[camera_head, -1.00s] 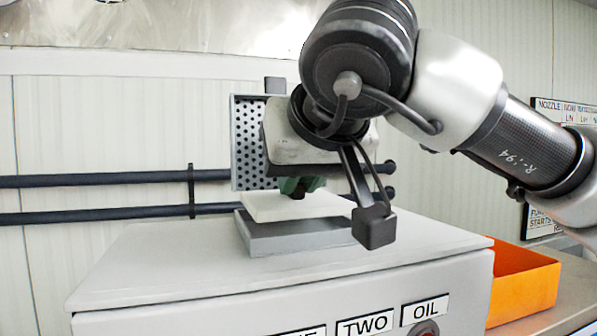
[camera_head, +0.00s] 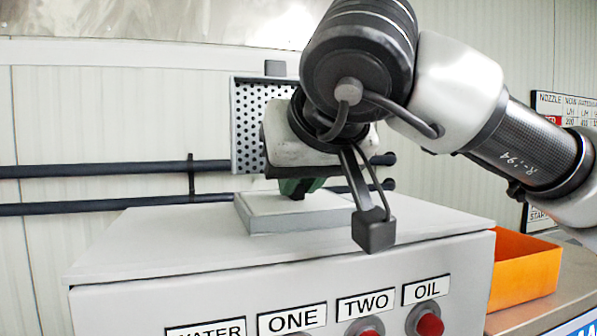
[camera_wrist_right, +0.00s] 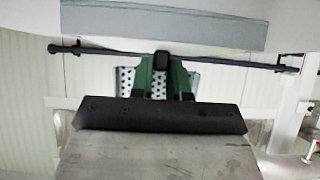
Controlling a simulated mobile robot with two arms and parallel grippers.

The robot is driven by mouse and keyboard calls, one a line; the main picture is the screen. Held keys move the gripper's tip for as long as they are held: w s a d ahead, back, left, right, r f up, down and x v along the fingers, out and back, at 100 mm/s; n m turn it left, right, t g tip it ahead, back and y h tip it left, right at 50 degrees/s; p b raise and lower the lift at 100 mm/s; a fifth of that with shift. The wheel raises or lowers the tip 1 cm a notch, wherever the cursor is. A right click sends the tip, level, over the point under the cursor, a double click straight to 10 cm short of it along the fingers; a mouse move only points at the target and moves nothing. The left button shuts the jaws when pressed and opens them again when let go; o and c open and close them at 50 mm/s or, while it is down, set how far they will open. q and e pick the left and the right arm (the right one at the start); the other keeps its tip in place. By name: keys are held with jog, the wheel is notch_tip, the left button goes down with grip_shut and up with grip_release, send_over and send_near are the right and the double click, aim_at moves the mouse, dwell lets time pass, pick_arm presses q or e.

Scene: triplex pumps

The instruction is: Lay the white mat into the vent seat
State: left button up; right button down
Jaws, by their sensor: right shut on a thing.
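The white mat (camera_head: 265,203) is a flat pale slab. In the head view it sits level inside the grey rim of the vent seat (camera_head: 275,223), on top of the cabinet. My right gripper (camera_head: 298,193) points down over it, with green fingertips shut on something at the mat. In the right wrist view the green fingers (camera_wrist_right: 162,62) meet just below a grey slab edge (camera_wrist_right: 160,38), which looks like the seat. My left gripper is not in view.
The seat stands on a grey cabinet (camera_head: 130,245) with labelled red buttons (camera_head: 430,325) in front. A perforated metal box (camera_head: 247,125) and dark pipes (camera_head: 90,170) are behind. An orange bin (camera_head: 525,270) is at the right. The cabinet top's left side is clear.

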jog(key=shift+f, duration=0.3)
jog(key=c, duration=1)
grip_release()
jog(key=shift+r, duration=0.1)
jog(key=shift+s+d+r, duration=0.1)
jog(key=shift+s+r, duration=0.1)
jog(key=shift+s, duration=0.1)
jog(key=b+v, duration=0.2)
jog(key=v, duration=0.8)
jog(key=shift+b, duration=0.4)
